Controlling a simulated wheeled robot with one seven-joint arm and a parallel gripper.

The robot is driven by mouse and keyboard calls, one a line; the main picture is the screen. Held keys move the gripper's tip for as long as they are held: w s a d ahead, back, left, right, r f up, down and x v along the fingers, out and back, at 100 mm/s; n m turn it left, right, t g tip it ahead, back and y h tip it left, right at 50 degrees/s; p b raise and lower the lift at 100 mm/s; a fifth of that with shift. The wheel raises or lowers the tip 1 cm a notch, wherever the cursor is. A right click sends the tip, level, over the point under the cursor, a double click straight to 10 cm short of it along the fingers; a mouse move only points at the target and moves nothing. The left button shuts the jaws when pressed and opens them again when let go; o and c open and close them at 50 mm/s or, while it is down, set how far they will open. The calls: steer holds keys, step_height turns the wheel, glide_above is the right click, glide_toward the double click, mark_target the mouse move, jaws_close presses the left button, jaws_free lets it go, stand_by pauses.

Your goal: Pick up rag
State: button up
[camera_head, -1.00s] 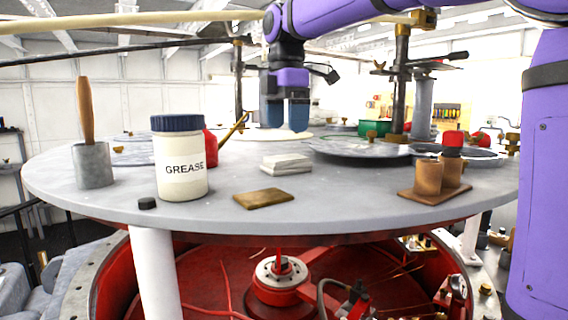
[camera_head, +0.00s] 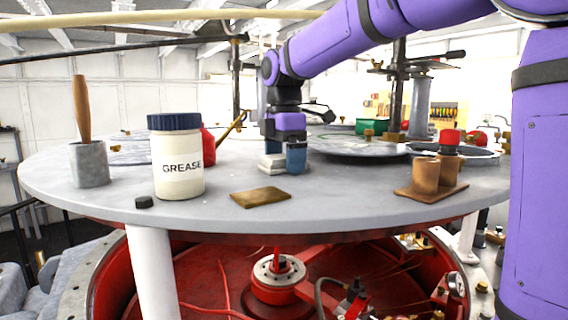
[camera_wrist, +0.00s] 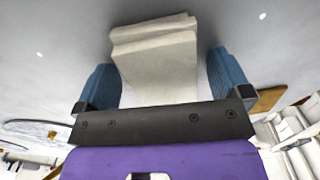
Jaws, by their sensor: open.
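The rag is a folded white cloth (camera_head: 272,162) lying on the round grey table, partly hidden behind my gripper in the head view. In the wrist view the rag (camera_wrist: 158,62) lies between the two blue fingers. My gripper (camera_head: 284,158) is open and down at the rag, with one finger showing at the right of it. In the wrist view my gripper (camera_wrist: 162,80) has a finger on each side of the rag, with a gap on each side. The fingers do not appear closed on it.
A grease jar (camera_head: 178,158) and a red oil can (camera_head: 208,146) stand to the left. A brown flat pad (camera_head: 261,197) lies in front. Brown cups on a wooden base (camera_head: 432,182) stand right. A grey pot with a wooden-handled tool (camera_head: 89,165) stands far left.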

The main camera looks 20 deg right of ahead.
steer(key=c, duration=1)
steer(key=shift+r, duration=0.9)
steer(key=shift+s+d+r, duration=0.1)
steer(key=shift+d+r, duration=0.05)
steer(key=shift+r, duration=0.35)
steer(key=shift+s+d+r, duration=0.1)
steer(key=shift+r, duration=0.4)
steer(key=s+d, duration=0.2)
steer(key=d, duration=0.2)
steer(key=s+d, duration=0.3)
steer(key=d, duration=0.1)
steer(key=s+d+r, duration=0.1)
steer(key=s+d, duration=0.2)
steer(key=d, duration=0.2)
steer(key=shift+s+r, duration=0.1)
steer(key=shift+s, duration=0.15)
